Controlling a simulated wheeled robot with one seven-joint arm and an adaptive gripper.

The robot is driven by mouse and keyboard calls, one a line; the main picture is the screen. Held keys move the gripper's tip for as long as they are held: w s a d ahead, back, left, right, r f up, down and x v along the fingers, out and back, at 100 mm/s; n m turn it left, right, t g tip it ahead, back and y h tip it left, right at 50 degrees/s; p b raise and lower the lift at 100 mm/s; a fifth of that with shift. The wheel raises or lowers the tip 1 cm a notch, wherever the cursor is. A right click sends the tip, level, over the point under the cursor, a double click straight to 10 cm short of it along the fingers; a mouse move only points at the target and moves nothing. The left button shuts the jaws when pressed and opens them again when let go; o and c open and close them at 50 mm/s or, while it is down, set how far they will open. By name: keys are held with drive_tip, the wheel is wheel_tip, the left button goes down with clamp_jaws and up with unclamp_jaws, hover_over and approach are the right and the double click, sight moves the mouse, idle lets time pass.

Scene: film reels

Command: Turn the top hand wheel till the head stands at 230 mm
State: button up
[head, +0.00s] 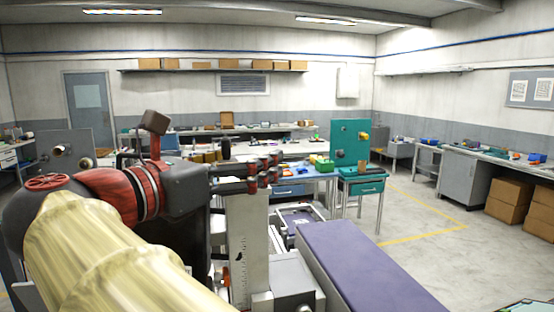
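My gripper (272,169) reaches to the right from my wrist, its dark fingers level above a pale upright column (246,245). Small dark scale marks run down the column; they are too small to read. The fingers show edge-on, so how far apart they stand is unclear, and I see nothing clearly held. No hand wheel shows clearly at the column's top, where my gripper and wrist block part of the view.
Benches line the walls. Cardboard boxes (508,198) stand at right. The floor inside the yellow lines is clear.

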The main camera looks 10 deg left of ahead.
drive_tip(key=v, duration=1.1)
drive_tip(key=shift+s+a, duration=0.15)
drive_tip(key=shift+s, duration=0.25)
